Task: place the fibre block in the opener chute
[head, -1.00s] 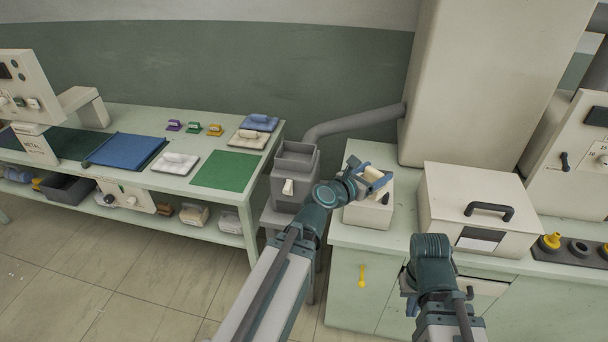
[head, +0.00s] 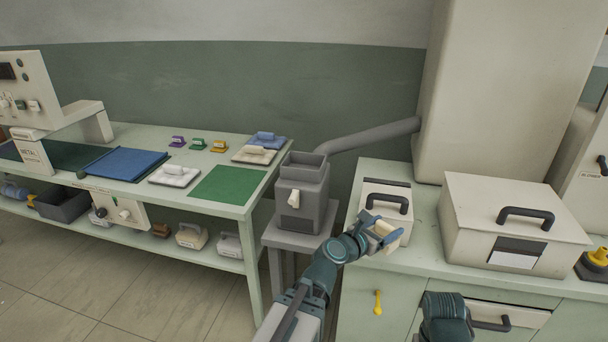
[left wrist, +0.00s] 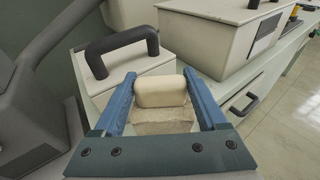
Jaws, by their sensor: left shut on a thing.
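The fibre block (head: 385,231) is a small cream block held in my left gripper (head: 383,235). In the left wrist view, the block (left wrist: 160,92) lies between the blue fingers of the left gripper (left wrist: 160,88), with a rough tan part below its smooth pale top. The opener chute (head: 303,170) appears to be the grey open-topped hopper with a white lever, on a grey stand. The left gripper is to the right of it and lower in the picture, apart from it. Only a teal part of my right arm shows; its fingers are out of view.
A small cream box (head: 388,199) with a black handle stands right behind the held block. A larger handled box (head: 500,215) is to its right. A grey pipe (head: 370,136) runs behind the hopper. The left bench holds a green mat (head: 228,186) and pale blocks on pads.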

